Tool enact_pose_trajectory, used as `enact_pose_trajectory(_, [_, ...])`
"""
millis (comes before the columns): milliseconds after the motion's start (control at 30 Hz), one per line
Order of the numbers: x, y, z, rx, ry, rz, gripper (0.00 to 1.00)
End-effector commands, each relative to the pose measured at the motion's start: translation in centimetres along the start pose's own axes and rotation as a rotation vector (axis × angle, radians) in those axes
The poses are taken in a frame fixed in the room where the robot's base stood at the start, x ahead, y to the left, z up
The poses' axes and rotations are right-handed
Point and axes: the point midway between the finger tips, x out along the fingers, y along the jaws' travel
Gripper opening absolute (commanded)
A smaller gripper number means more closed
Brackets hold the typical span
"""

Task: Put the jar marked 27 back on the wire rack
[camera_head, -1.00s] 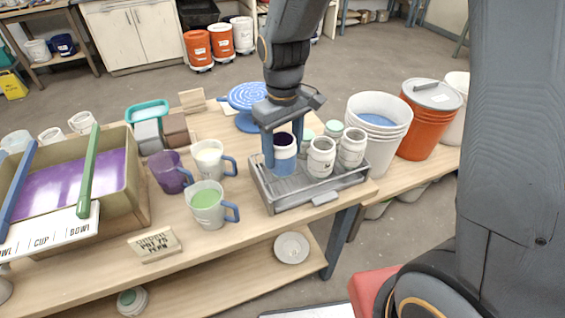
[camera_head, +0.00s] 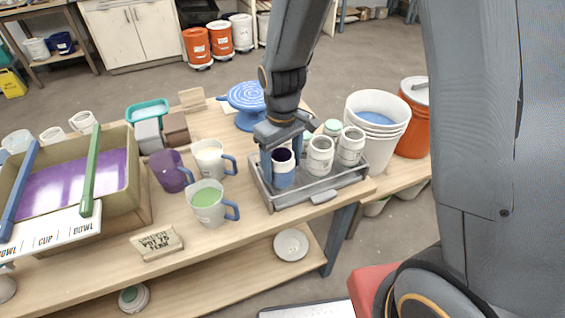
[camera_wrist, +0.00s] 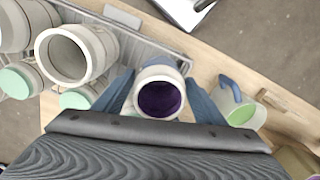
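The jar in my gripper (camera_head: 282,155) is white at the rim, blue lower down and dark purple inside (camera_wrist: 160,96). My fingers stand on both sides of it, shut on it. The jar (camera_head: 284,177) is upright at the left end of the wire rack (camera_head: 322,190), inside its low rim. I cannot tell whether its base touches the wires. No number 27 is readable on it. Two white jars with dark marks, a middle one (camera_head: 319,156) and a right one (camera_head: 351,147), stand on the rack, with green-topped jars (camera_head: 332,127) behind.
A green-filled mug (camera_head: 208,203), a white mug (camera_head: 209,158) and a purple mug (camera_head: 168,172) stand left of the rack. A blue banding wheel (camera_head: 247,100) is behind it. Stacked white buckets (camera_head: 377,130) stand at the right. A small sign (camera_head: 157,243) is at the table front.

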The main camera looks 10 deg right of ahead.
Motion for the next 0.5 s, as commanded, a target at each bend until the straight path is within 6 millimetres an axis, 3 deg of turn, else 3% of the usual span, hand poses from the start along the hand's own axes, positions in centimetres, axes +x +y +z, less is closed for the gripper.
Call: enact_pose_trajectory(500, [-0.98, 0.05, -0.12, 0.0, 0.004, 0.001, 0.75])
